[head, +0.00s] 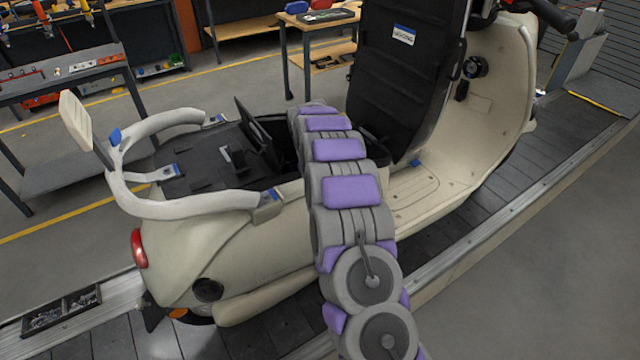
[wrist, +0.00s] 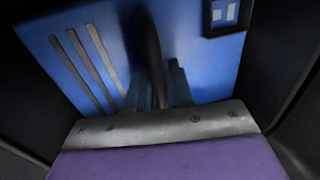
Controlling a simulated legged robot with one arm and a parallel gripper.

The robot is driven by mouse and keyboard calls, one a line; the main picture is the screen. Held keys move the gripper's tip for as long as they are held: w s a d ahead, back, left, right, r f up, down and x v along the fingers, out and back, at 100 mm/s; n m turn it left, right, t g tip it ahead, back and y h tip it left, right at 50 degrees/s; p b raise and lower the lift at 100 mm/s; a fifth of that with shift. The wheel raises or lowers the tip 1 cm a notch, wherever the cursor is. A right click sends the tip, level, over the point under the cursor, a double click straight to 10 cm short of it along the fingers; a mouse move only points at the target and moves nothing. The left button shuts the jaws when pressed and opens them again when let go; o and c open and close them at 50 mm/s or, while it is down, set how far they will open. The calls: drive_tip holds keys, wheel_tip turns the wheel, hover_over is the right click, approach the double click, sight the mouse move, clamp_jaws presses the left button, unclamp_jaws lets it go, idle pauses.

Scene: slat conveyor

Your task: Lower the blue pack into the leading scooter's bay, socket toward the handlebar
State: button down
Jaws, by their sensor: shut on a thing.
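The cream scooter (head: 230,240) stands on the slat conveyor with its black seat (head: 400,70) raised. Its handlebar (head: 553,18) is at the upper right. The dark bay opening (head: 285,160) is partly hidden by my arm, which bends down into it. The blue pack (wrist: 205,65) fills much of the wrist view, with dark walls (wrist: 288,85) close on both sides. My gripper (wrist: 160,88) is shut on the pack's black handle (wrist: 148,50). The pack's black socket (wrist: 229,14) is at the upper right, silver stripes at left. The head view hides pack and gripper; depth cannot be told.
A pale rear grab rail (head: 185,205) curves around the scooter's tail, left of the bay. The raised seat stands close to the right of my arm. A parts tray (head: 62,308) lies at the conveyor's edge. Workbenches (head: 65,75) stand behind, beyond a yellow floor line.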

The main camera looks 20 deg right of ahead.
drive_tip(key=shift+f, duration=0.35)
drive_tip(key=c, duration=0.9)
unclamp_jaws()
drive_tip(key=a+r+p, duration=0.1)
drive_tip(key=r, duration=0.4)
drive_tip(key=a+r+p, duration=0.1)
drive_tip(key=r, duration=0.5)
drive_tip(key=a+r+p, duration=0.1)
drive_tip(key=r, duration=0.5)
drive_tip(key=shift+s, duration=0.2)
